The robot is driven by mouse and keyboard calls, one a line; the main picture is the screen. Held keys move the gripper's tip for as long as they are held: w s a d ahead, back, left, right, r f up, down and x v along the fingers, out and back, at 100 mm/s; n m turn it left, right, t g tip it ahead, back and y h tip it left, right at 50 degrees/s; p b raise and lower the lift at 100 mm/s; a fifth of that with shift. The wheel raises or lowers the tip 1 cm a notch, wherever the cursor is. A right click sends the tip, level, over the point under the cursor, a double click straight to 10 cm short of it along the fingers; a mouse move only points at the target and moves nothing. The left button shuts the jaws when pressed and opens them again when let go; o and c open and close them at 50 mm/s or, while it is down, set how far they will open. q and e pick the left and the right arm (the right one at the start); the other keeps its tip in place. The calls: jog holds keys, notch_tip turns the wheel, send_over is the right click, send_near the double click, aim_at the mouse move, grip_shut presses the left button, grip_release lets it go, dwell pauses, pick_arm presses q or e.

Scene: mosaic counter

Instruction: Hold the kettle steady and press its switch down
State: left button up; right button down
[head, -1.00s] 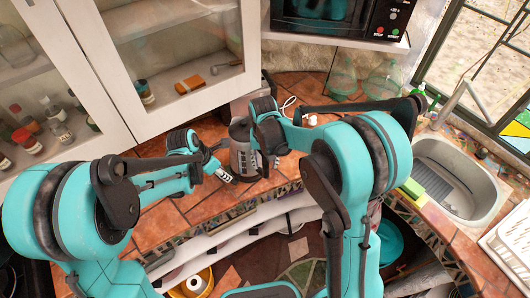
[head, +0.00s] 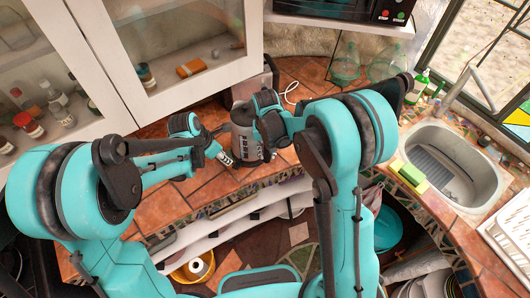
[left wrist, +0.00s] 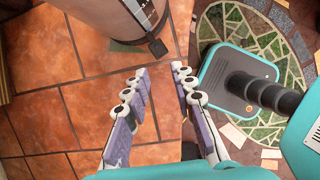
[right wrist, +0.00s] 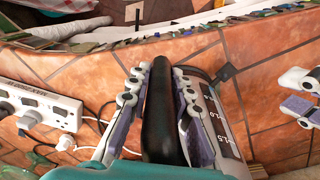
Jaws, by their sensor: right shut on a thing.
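The kettle (head: 243,143) stands upright on the counter, grey with a dark printed scale. In the right wrist view its body (right wrist: 224,118) is partly hidden behind my fingers. My right gripper (right wrist: 160,72) is shut on the kettle's black handle (right wrist: 160,118), one finger on each side. A small black tab, which looks like the switch (left wrist: 157,47), sticks out low on the kettle in the left wrist view. My left gripper (left wrist: 160,72) is partly open and empty, its fingertips just short of the tab and apart from it. It also shows left of the kettle in the head view (head: 227,158).
A white power strip (right wrist: 40,105) with plugs and cables lies on the counter on the handle side. Cabinets (head: 180,60) stand behind. Green glass vessels (head: 365,65) and a sink (head: 450,165) are to the right. Tiled counter (head: 165,210) is bare at the left.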

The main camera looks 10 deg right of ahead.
pick_arm(q)
grip_shut()
jog(key=m+y, duration=0.1)
jog(key=m, duration=1)
jog(key=w+d+m, duration=0.1)
jog(key=m, duration=1)
jog(key=d+m+g+y, duration=0.1)
jog(key=m, duration=1)
jog(key=shift+w+d+f+y, duration=0.15)
jog(key=shift+d+f+y, duration=0.05)
jog(key=shift+f+y, duration=0.15)
